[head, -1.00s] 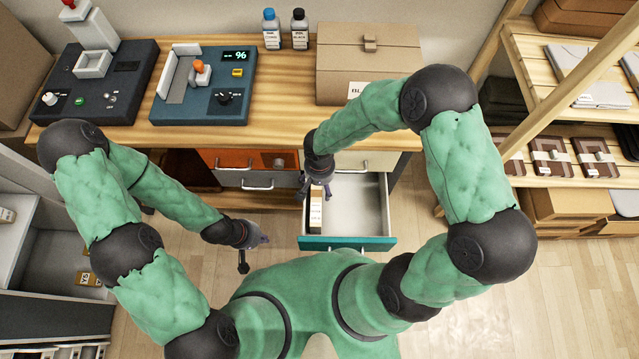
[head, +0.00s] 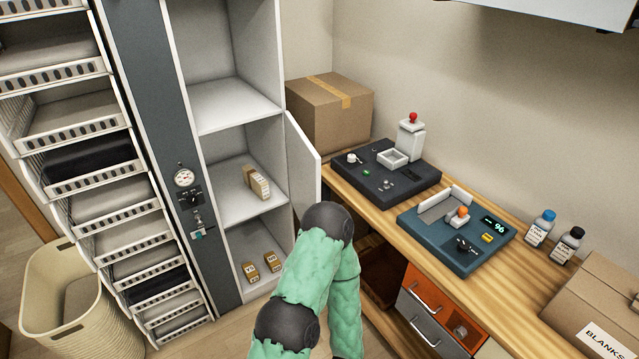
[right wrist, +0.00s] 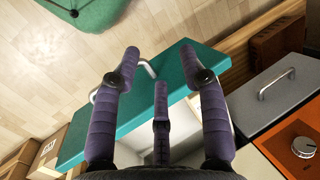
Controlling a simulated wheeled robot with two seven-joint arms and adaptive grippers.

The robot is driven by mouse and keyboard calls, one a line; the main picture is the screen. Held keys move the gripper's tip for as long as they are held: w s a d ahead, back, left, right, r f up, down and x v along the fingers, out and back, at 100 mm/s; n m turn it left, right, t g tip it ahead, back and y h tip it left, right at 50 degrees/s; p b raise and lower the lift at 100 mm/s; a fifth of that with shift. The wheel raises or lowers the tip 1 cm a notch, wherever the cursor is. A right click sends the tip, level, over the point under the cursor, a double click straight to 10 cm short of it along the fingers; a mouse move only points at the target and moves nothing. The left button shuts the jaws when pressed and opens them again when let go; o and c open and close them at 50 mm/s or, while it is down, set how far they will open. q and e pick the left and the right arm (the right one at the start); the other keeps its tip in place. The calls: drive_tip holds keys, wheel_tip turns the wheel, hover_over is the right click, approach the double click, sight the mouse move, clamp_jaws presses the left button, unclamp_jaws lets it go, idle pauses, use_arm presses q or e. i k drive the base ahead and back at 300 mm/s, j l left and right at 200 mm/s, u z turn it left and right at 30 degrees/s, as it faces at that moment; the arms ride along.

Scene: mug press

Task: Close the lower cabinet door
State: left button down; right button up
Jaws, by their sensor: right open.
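A tall white cabinet (head: 240,95) stands left of the workbench in the head view. Its white lower door (head: 304,165) is open, swung out at the cabinet's right side near the bench end. Its lower part is hidden behind my green arm. My left gripper is not visible in the head view; only green arm links show. My right gripper (right wrist: 160,65) is open and empty in the right wrist view, above a teal drawer front (right wrist: 165,95) with a silver handle.
A bench (head: 375,205) with two dark devices runs to the right. A cardboard box (head: 330,110) sits behind the door. A cream basket (head: 70,310) and a rack of white trays (head: 85,150) stand at the left. An orange panel (right wrist: 297,145) is near the right gripper.

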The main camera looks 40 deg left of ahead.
sight(305, 162)
drive_tip(key=u, duration=1.55)
drive_tip(key=i+l+u, duration=0.15)
drive_tip(key=u, duration=0.2)
drive_tip(key=l+u, duration=0.35)
drive_tip(key=i, duration=0.05)
